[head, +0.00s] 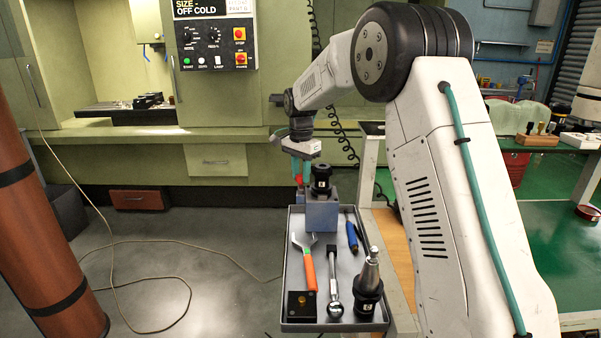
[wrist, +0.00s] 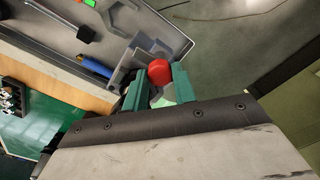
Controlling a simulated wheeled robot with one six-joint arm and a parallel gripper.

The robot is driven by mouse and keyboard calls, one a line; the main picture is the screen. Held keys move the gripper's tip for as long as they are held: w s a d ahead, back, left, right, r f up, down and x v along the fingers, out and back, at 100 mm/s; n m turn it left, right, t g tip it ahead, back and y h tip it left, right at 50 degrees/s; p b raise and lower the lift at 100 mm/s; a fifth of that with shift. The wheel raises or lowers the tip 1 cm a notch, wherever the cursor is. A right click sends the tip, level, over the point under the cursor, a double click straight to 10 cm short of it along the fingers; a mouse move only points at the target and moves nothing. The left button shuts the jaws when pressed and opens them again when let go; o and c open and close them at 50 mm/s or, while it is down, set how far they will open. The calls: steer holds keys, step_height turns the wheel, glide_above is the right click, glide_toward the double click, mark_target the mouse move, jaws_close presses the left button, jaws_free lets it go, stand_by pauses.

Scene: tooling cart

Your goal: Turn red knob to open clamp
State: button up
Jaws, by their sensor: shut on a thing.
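The red knob (wrist: 159,71) sits between the two green fingers of my gripper (wrist: 159,80) in the wrist view. My gripper is shut on the knob, and the fingers touch its sides. In the head view my gripper (head: 299,170) points down at the far end of the tray, with only a sliver of red showing by it. The grey clamp block (head: 322,214) stands at that end with a black tool holder (head: 321,178) upright in it. The block also shows beside the knob in the wrist view (wrist: 128,68). I cannot tell how the clamp's jaws stand.
The grey tray (head: 285,290) holds an orange-handled wrench (head: 308,268), a blue-handled tool (head: 352,236), a metal tool with a round end (head: 334,285) and another tool holder (head: 369,290). A green machine with a control panel (head: 214,36) stands behind. The floor left of the tray is open, apart from a cable.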

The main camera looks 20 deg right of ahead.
mark_target(300, 175)
steer(key=shift+r, duration=0.1)
stand_by(0.4)
steer(key=o, duration=1)
step_height(300, 175, up, 8)
steer(key=shift+f, duration=0.15)
